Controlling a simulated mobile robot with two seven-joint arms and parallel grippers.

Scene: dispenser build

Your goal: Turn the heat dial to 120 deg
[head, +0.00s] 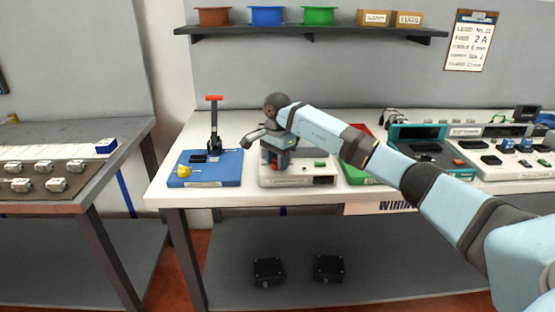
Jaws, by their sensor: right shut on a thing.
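The heat dial is hidden behind my right gripper, so its angle cannot be read. It belongs to a low white unit (324,171) on the white workbench (255,199). This unit has a dark display on its front and a small green part on top. My right gripper (276,164) points down over the left part of the unit and is shut on what seems to be the dial. Its fingertips are small and partly hidden. My left gripper is not in view.
Left of the unit stands a blue base (228,168) with a red-handled lever press (214,120). Right of it, a green base (352,172) sits partly behind my right arm. More devices (500,150) stand further right. A shelf (320,31) with spools hangs above.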

